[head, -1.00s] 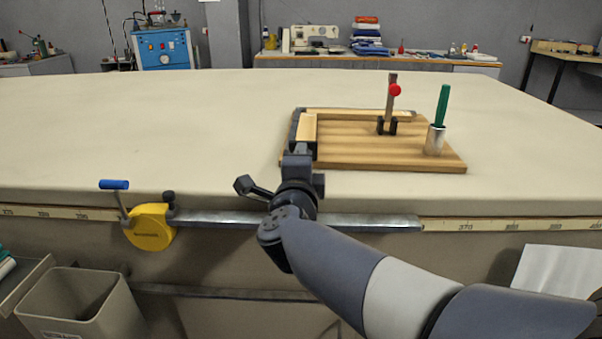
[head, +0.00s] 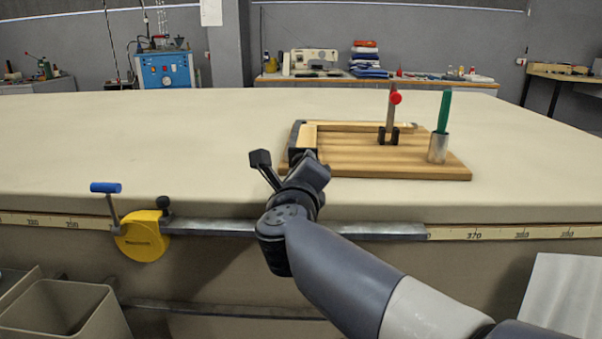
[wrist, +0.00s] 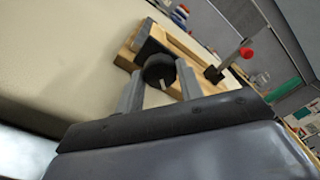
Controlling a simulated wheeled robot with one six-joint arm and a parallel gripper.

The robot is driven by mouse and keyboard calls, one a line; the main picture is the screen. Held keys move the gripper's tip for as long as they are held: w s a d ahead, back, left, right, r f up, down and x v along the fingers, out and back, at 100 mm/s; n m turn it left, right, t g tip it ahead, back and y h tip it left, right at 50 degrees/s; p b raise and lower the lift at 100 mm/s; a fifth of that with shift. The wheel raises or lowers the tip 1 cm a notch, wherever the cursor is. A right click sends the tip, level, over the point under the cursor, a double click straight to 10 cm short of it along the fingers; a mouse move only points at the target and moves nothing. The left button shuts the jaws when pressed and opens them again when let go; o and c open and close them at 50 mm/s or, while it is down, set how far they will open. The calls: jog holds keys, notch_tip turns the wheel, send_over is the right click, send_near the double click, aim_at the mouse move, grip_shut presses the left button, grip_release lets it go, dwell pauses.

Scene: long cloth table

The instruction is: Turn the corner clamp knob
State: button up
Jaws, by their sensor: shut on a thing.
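The corner clamp's knob (wrist: 158,68) is round and black with a pale mark on its face. It sits between the two grey fingers of my gripper (wrist: 159,86) in the wrist view, and the fingers are shut on its sides. The dark clamp body (wrist: 148,46) is just behind the knob. In the head view the clamp (head: 297,138) is at the left end of the wooden board (head: 400,170). My gripper (head: 307,170) hides the knob there, and its fingertips cannot be made out.
A lever with a red ball (head: 395,98) stands on the board. A metal cup (head: 438,148) with a green-handled tool (head: 444,110) is at the right. A yellow device with a blue handle (head: 143,236) is on the table's front edge. The cloth table (head: 150,140) is clear to the left.

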jog(key=shift+f, duration=0.1)
dwell(0.3)
jog(key=o, duration=1)
